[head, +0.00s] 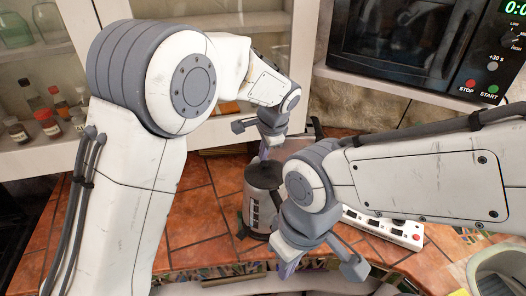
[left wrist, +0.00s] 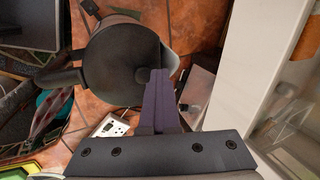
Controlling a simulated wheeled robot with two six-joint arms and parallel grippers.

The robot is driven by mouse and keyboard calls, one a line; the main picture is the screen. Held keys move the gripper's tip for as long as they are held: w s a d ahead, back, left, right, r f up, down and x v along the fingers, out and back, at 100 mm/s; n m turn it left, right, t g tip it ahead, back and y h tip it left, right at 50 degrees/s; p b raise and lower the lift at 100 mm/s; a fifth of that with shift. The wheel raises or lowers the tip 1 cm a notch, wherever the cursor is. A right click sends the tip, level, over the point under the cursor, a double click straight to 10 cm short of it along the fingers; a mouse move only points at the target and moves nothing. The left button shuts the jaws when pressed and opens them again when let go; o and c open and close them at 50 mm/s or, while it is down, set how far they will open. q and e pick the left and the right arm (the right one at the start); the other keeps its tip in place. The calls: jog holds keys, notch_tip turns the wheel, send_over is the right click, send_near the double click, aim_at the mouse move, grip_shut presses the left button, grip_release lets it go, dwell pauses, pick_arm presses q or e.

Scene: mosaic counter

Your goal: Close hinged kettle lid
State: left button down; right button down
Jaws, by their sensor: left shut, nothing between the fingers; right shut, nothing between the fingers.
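The kettle (head: 262,206) has a grey metal body and stands upright on the tiled counter. Its dark round lid (head: 262,174) lies about flat over the top; I cannot tell whether it is fully down. In the left wrist view the lid (left wrist: 118,62) covers the opening, with the handle (left wrist: 62,78) at left and the metal spout (left wrist: 168,60) at right. My left gripper (head: 264,153) is shut and empty, just above the lid near its edge. Its purple fingers (left wrist: 158,74) overlap the lid's edge; contact is unclear. My right gripper (head: 288,270) is shut and empty, nearer the counter's front edge.
A white power strip (head: 384,229) lies on the counter right of the kettle. A microwave (head: 420,48) hangs at the upper right. A glass-fronted cabinet (head: 50,70) with bottles is at the left. Orange tiles (head: 195,215) left of the kettle are clear.

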pick_arm(q)
jog(key=shift+r+p, duration=0.45)
jog(key=shift+p, duration=0.1)
notch_tip(320, 180, up, 4)
jog(key=p, duration=0.3)
jog(key=shift+w, duration=0.15)
jog(key=w+a+r+b, duration=0.2)
jog(key=w+r+b, duration=0.1)
jog(key=w+r, duration=0.35)
jog(key=s+a+f+n+g+h+b, duration=0.1)
jog(key=s+f, duration=0.4)
jog(key=s, duration=0.8)
jog(key=s+a+f+n+g+b, duration=0.1)
jog(key=s+f+n+b, duration=0.2)
jog(key=s, duration=1)
jog(key=s+a+f+n+g+h+b, duration=0.1)
jog(key=s+a+f+n+b, duration=0.1)
jog(key=s+f, duration=0.6)
jog(key=s+b, duration=0.1)
jog(key=s, duration=0.3)
jog(key=shift+s+h+b, duration=0.3)
jog(key=shift+s+b, duration=0.1)
